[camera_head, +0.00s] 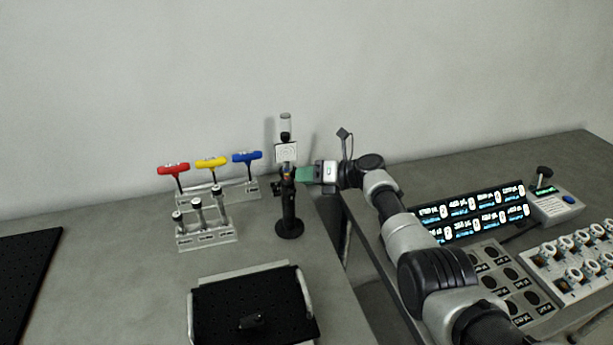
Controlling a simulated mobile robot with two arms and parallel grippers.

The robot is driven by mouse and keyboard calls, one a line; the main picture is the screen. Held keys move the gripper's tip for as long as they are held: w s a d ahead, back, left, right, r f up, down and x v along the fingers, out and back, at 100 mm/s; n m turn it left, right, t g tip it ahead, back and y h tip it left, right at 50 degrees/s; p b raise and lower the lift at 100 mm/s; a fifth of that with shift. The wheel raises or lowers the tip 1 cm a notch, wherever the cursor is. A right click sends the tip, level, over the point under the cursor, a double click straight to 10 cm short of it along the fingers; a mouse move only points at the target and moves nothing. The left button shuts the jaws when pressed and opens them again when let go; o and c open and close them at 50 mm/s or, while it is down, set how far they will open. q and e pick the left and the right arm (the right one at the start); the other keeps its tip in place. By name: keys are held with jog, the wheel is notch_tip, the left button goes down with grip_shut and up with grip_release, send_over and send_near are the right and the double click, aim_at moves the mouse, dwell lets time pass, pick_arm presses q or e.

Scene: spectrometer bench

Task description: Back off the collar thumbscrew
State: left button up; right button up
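A black upright stand (288,211) on a round base stands near the right edge of the left table. It carries a small white plate (287,152) and a clear-topped cylinder (286,125). My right gripper (297,174) reaches in from the right, its green fingers at the stand's collar height, just below the plate. A small orange-red spot (286,170) shows on the stand beside the fingertips. I cannot make out the thumbscrew itself, nor whether the fingers touch or grip anything. My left gripper is not in view.
Left of the stand, a rack holds red (173,168), yellow (211,163) and blue (247,157) T-handle drivers, with a rack of silver tools (205,239) in front. A black tray (222,318) lies nearer. The right table holds lit displays (472,213) and a white cup rack (575,262).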

grip_shut()
jog(key=shift+r+n+p, duration=0.25)
jog(key=shift+n+p, duration=0.25)
jog(key=shift+p, duration=0.45)
jog(key=shift+s+a+n+t+h+p, duration=0.1)
jog(key=shift+n+t+h+p, duration=0.3)
jog(key=shift+p, duration=0.45)
jog(key=shift+n+t+h+p, duration=0.3)
jog(key=shift+n+h+p, duration=0.2)
jog(key=shift+n+p, duration=0.4)
jog(key=shift+s+f+n+t+h+p, duration=0.1)
jog(key=shift+n+t+h+p, duration=0.25)
jog(key=shift+n+p, duration=0.4)
jog(key=shift+o, duration=2.3)
grip_release()
